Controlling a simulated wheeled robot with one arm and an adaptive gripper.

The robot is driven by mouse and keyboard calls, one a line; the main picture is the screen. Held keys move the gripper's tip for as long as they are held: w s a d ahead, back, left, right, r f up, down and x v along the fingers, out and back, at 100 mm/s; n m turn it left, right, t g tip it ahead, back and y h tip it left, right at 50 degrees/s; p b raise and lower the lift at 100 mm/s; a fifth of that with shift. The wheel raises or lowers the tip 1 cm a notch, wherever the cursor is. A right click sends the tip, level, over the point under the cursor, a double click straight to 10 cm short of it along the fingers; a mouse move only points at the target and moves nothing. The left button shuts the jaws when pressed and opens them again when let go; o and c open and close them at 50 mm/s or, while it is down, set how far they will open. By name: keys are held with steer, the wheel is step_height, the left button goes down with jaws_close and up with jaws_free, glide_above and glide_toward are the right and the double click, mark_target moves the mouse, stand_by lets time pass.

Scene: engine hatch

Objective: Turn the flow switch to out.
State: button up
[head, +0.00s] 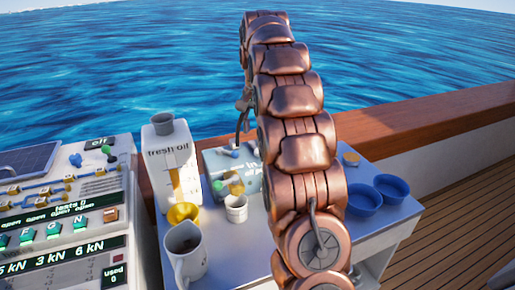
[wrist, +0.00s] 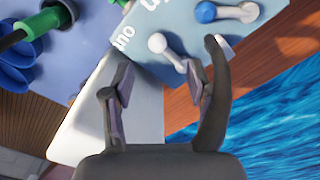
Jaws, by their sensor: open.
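A pale blue-grey box (head: 212,160) stands on the table behind the white cup, partly hidden by my arm. In the wrist view, the box (wrist: 185,28) carries upside-down lettering that seems to read "out" (wrist: 122,38). A short lever with a white ball knob (wrist: 157,43) sits near that lettering. I cannot tell for certain which is the flow switch. My gripper (head: 243,108) is above the box; in the wrist view (wrist: 165,72) it is open and empty, its fingers either side of the white-knobbed lever's line.
On the table are a fresh oil container (head: 165,150), a yellow funnel (head: 183,213), a white cup (head: 236,208), a larger jug (head: 187,252) and two blue bowls (head: 364,200). A control panel (head: 70,222) stands at left. A wooden rail (head: 420,122) runs behind.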

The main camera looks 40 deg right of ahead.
mark_target(258, 149)
steer(key=shift+f, duration=3.45)
jaws_close()
steer(key=shift+s+d, duration=0.1)
steer(key=d+n, duration=0.1)
steer(key=n, duration=0.1)
steer(key=d+n, duration=0.1)
steer(key=n, duration=0.1)
steer(key=shift+r, duration=0.1)
steer(key=n, duration=0.1)
steer(key=d+n, duration=0.1)
steer(key=n, duration=0.1)
steer(key=shift+d+p, duration=0.15)
steer(key=shift+p, duration=0.2)
steer(key=shift+w+d+n, duration=0.25)
steer(key=shift+d+n, duration=0.05)
steer(key=shift+n, duration=0.7)
